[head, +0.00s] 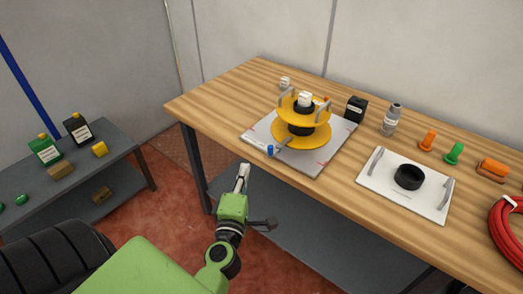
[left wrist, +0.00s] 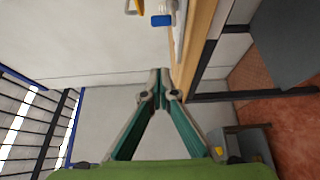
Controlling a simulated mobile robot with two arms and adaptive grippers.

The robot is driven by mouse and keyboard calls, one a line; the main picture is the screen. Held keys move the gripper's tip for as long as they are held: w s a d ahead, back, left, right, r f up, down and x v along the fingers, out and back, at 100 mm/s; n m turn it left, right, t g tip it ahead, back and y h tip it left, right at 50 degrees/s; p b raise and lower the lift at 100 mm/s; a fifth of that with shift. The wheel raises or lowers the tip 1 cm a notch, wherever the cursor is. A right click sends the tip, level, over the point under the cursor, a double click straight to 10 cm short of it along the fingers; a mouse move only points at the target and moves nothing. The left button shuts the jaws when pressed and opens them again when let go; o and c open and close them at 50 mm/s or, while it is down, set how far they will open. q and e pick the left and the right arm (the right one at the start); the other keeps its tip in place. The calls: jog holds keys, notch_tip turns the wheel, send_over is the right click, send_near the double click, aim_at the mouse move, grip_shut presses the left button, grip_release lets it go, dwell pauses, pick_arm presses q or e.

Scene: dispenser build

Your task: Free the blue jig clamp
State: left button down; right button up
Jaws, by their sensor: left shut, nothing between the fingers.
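The blue jig clamp (head: 270,150) is a small blue-tipped handle at the front-left edge of the white jig plate (head: 262,134) on the wooden table. A grey bar runs from it towards the yellow two-disc assembly (head: 290,132) on that plate. In the left wrist view the blue tip (left wrist: 162,20) shows at the top, ahead of the fingers. My left gripper (head: 243,168) is in front of the table edge, below and left of the clamp, apart from it. Its fingertips (left wrist: 160,72) are together and empty. My right gripper is not in view.
A white tray (head: 370,185) with a black ring stands right of the jig. A black box (head: 356,108), a grey bottle (head: 390,119) and orange and green parts stand behind. A red hose coil (head: 507,232) lies far right. A grey side shelf (head: 92,175) with bottles stands left.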

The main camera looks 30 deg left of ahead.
pick_arm(q)
jog(key=p+x, duration=0.1)
jog(key=x, duration=1)
jog(key=d, duration=0.4)
jog(key=shift+s+d+f+b, duration=0.1)
jog(key=shift+s+d+b, duration=0.1)
jog(key=shift+b, duration=0.15)
